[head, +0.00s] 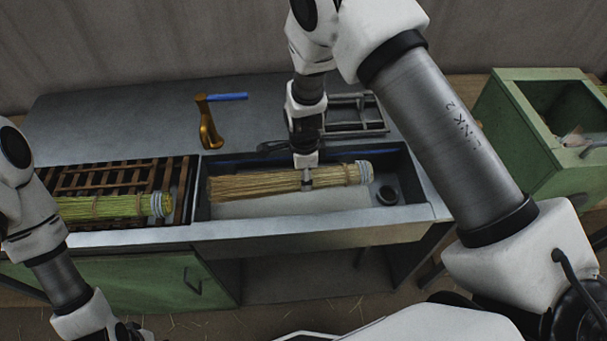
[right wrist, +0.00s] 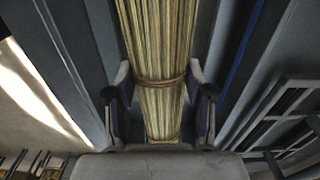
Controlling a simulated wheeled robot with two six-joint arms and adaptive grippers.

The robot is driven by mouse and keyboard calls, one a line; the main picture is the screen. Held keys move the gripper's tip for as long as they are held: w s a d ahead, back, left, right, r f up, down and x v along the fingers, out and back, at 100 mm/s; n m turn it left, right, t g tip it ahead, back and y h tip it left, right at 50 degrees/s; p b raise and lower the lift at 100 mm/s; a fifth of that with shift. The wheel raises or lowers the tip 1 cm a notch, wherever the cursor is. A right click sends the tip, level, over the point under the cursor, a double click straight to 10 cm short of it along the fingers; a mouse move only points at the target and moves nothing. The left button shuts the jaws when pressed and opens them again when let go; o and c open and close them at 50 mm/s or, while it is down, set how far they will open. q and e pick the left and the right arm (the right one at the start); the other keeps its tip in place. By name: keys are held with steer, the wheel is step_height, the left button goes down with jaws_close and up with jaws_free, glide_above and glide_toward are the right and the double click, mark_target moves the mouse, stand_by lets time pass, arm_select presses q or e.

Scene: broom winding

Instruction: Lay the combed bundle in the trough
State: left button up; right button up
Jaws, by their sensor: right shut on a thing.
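A tan straw bundle (head: 280,184) with bands and a grey-white bound end lies lengthwise within the trough (head: 250,209), its bound end to the right. My right gripper (head: 306,182) is shut around the bundle from above. In the right wrist view the bundle (right wrist: 158,50) runs between both fingers of my right gripper (right wrist: 160,105), with a tie band near the fingers. I cannot tell whether the bundle touches the trough floor. My left arm hangs at the lower left; its gripper (head: 128,332) is cut off by the bottom edge, and its fingers do not show clearly.
A greenish bundle (head: 105,206) lies on a slatted wooden rack (head: 115,178) left of the trough. A green box (head: 530,115) stands right.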

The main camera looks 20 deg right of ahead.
steer(key=shift+d+f, duration=0.15)
steer(key=shift+f, duration=0.2)
steer(key=f+b, duration=0.2)
steer(key=f, duration=0.1)
steer(key=f+b, duration=0.2)
steer(key=f, duration=0.1)
steer(key=f+b, duration=0.3)
steer(key=shift+w+f, duration=0.3)
steer(key=o, duration=1.3)
steer(key=shift+c, duration=0.2)
steer(key=shift+r, duration=0.1)
step_height(320, 180, up, 12)
steer(key=shift+f, duration=0.1)
